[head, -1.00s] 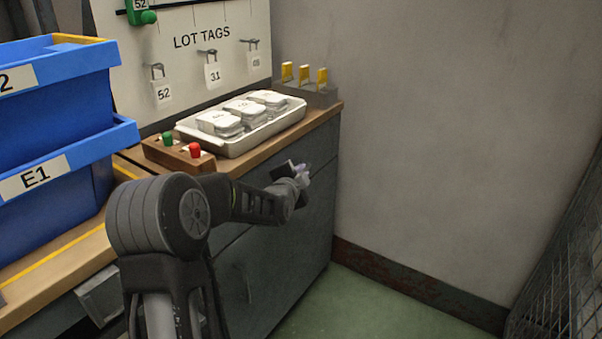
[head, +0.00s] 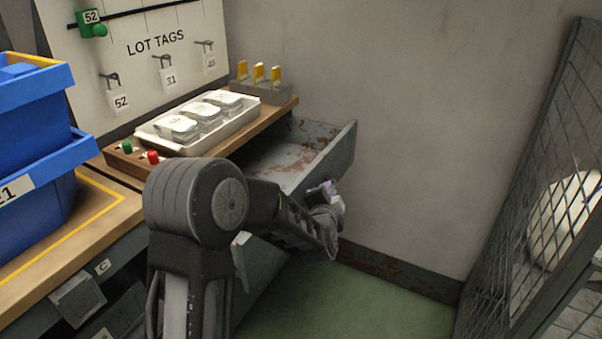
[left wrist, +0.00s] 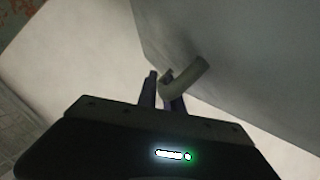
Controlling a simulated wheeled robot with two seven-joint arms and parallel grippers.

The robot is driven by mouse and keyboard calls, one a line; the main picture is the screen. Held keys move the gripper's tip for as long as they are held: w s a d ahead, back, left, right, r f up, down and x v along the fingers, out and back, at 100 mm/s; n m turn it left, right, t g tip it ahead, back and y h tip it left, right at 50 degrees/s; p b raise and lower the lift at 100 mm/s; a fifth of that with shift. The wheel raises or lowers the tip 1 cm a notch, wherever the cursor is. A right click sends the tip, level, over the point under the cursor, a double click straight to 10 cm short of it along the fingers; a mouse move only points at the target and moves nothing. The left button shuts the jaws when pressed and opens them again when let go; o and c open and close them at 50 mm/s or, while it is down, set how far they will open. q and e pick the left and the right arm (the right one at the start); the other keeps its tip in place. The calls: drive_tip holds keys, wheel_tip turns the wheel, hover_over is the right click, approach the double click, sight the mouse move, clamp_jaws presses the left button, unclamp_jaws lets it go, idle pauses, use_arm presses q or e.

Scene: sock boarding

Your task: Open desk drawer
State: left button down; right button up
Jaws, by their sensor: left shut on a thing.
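The desk drawer (head: 290,160) stands pulled out from under the wooden desk top in the head view. Its worn inside shows and looks empty where visible; my arm covers part of its front. My left gripper (head: 331,190) is at the drawer's front panel. In the left wrist view, the two fingers of my left gripper (left wrist: 162,95) are shut on the curved drawer handle (left wrist: 187,80), which stands out from the grey front panel (left wrist: 230,45). My right gripper is not in view.
A white tray (head: 157,139) of stacked tags, a wooden block with green and red knobs (head: 117,160) and a holder with yellow-topped pieces (head: 262,89) stand on the desk. Blue bins (head: 80,148) are at left. A wire mesh partition (head: 500,200) stands right; green floor (head: 370,300) is clear.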

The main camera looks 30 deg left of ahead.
use_arm(q)
drive_tip(key=d+p, duration=0.1)
drive_tip(key=d, duration=0.5)
drive_tip(key=shift+d, duration=0.25)
drive_tip(key=c, duration=1.8)
unclamp_jaws()
drive_tip(key=shift+o, duration=0.2)
drive_tip(key=p+v, duration=0.2)
drive_tip(key=v, duration=0.5)
drive_tip(key=shift+s, duration=0.35)
drive_tip(key=shift+d, duration=0.1)
